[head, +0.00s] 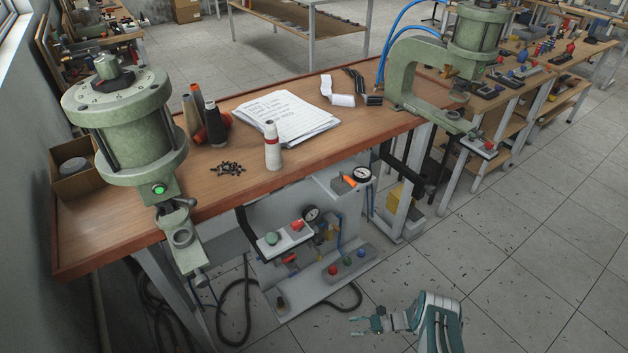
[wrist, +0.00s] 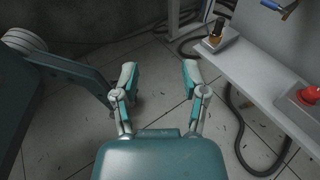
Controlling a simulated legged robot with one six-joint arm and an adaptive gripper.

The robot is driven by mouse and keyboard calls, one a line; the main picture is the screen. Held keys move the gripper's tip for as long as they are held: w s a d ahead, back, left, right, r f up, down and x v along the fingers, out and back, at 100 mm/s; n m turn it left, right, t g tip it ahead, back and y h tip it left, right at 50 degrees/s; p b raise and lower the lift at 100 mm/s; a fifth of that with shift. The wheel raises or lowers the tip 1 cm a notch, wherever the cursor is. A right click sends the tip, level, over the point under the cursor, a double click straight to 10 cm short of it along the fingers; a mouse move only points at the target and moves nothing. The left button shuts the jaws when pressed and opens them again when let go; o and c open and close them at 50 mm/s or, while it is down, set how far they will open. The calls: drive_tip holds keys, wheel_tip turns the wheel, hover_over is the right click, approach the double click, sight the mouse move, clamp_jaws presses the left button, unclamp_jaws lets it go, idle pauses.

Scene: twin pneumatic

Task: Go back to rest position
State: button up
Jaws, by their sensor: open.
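My gripper (head: 362,324) is low over the tiled floor at the bottom of the head view, in front of the workbench. In the wrist view my gripper (wrist: 158,78) points toward the floor with its two fingers spread apart. Nothing is between the fingers. It touches nothing that I can see.
A workbench (head: 325,146) carries two green pneumatic presses, the left one (head: 130,130) and the right one (head: 470,45). Dark hoses (wrist: 240,140) lie on the floor near the unit. Open floor (head: 520,240) lies to the right.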

drive_tip(key=w+d+r+n+g+h, duration=0.1)
drive_tip(key=w+r+n+h, duration=0.3)
drive_tip(key=r, duration=0.6)
drive_tip(key=w+d+r+n+g, duration=0.1)
drive_tip(key=w+d+r, duration=0.1)
drive_tip(key=w+r, duration=0.65)
drive_tip(key=s+a+r+n+h, duration=0.1)
drive_tip(key=s+r+n+h, duration=0.1)
drive_tip(key=r, duration=0.9)
drive_tip(key=s+r+n+h, duration=0.1)
drive_tip(key=r+n+h, duration=0.15)
drive_tip(key=r, duration=0.95)
drive_tip(key=s+a+r+n+t+h, duration=0.1)
drive_tip(key=s+r+n+h, duration=0.1)
drive_tip(key=s+r, duration=0.5)
drive_tip(key=s+a+r+n+t+h, duration=0.15)
drive_tip(key=s+r, duration=0.25)
drive_tip(key=r, duration=0.7)
drive_tip(key=s+d+r+n+t+h, duration=0.1)
drive_tip(key=s+r+n+t+h, duration=0.1)
drive_tip(key=s, duration=0.7)
drive_tip(key=s+d+r+n+t+h, duration=0.1)
drive_tip(key=s+r+n+t, duration=0.2)
drive_tip(key=s, duration=0.6)
drive_tip(key=shift+r+h, duration=0.4)
drive_tip(key=shift+r, duration=0.1)
